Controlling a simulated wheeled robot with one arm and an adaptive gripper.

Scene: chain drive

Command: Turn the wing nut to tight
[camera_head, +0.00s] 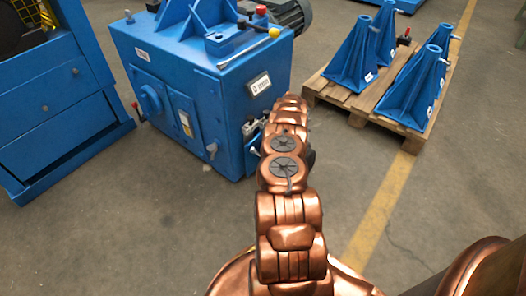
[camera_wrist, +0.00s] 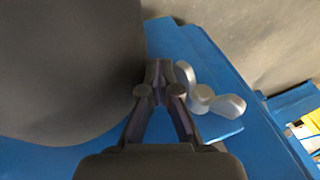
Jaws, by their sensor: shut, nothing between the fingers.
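The silver wing nut (camera_wrist: 203,94) sits on a blue machine surface in the wrist view, with two rounded wings, one pointing up-left and one to the right. My gripper (camera_wrist: 158,72) is shut, its dark fingertips together and empty. It is just left of the wing nut; the right finger overlaps or lies close beside the left wing, and I cannot tell whether they touch. In the head view my arm reaches to the right side of the blue machine (camera_head: 185,75). My gripper and the wing nut cannot be made out there.
A large dark rounded shape (camera_wrist: 65,70) fills the left of the wrist view, close to my fingers. A display plate (camera_head: 259,84) reading "0 mm" is on the blue machine. A wooden pallet (camera_head: 340,96) with several blue stands is at right. The floor between is clear.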

